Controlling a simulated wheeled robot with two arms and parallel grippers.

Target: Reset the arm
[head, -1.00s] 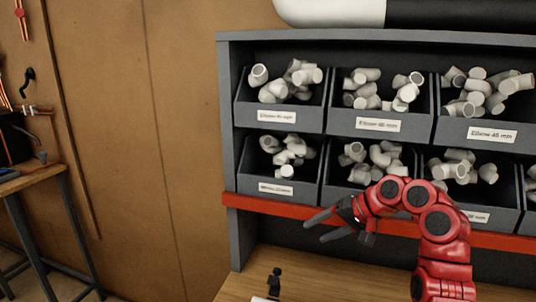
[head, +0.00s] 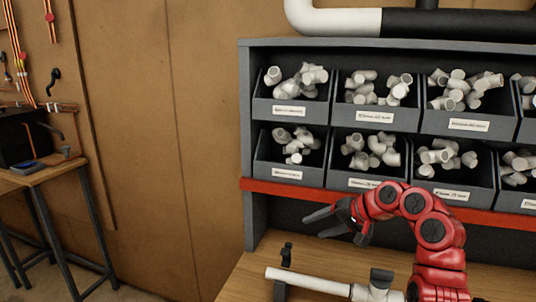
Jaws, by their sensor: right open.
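My right arm is red and comes up from the lower right of the head view. Its right gripper (head: 322,224) points left, with its two dark fingers apart and nothing between them. It is in front of the shelf's red front strip (head: 345,200) and above the wooden bench (head: 243,277). My left gripper is not in view.
A grey shelf (head: 249,90) holds dark bins of white pipe elbows (head: 297,82). A side table (head: 45,175) stands at left.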

